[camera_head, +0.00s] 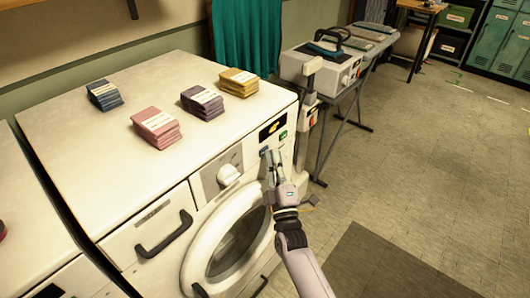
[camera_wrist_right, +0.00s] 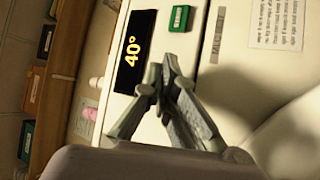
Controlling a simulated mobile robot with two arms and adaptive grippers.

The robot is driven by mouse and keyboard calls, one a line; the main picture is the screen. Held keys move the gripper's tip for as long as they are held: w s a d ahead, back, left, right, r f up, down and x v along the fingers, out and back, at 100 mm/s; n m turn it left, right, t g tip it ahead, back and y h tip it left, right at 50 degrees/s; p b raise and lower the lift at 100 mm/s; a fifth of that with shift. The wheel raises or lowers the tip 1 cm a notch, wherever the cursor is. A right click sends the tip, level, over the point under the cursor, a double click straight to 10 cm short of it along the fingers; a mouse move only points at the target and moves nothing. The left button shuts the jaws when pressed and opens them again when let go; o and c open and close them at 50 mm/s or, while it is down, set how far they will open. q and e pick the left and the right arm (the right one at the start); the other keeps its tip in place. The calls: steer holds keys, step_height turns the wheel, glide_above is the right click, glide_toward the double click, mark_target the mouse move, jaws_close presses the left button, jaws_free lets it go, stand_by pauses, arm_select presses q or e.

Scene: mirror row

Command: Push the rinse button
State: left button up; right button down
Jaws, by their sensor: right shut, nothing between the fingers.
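The white washing machine (camera_head: 110,140) has a control panel with a dark display, which reads 40° in the right wrist view (camera_wrist_right: 134,52). A green button (camera_head: 283,135) sits beside the display; it also shows in the right wrist view (camera_wrist_right: 179,18). A small bluish button (camera_head: 264,151) lies below the display, close to my right fingertips. I cannot read which button is marked rinse. My right gripper (camera_head: 271,155) is shut and empty in front of the panel, its fingertips (camera_wrist_right: 164,78) beside the display. I cannot tell whether they touch the panel. My left gripper is not in view.
A white knob (camera_head: 229,174), the round door (camera_head: 232,240) and a drawer handle (camera_head: 165,236) stick out of the machine's front. Several folded cloth stacks (camera_head: 156,127) lie on top. A folding table with a device (camera_head: 320,68) stands behind.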

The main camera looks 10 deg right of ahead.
stand_by(0.5)
steer(key=shift+s+d+p, duration=0.35)
steer(key=shift+s, duration=0.1)
stand_by(0.3)
steer(key=s+d+p, duration=0.1)
steer(key=s+d, duration=0.1)
steer(key=s+d+p, duration=0.1)
steer(key=s+p, duration=0.1)
steer(key=shift+s+d, duration=0.35)
steer(key=shift+f, duration=0.1)
stand_by(0.3)
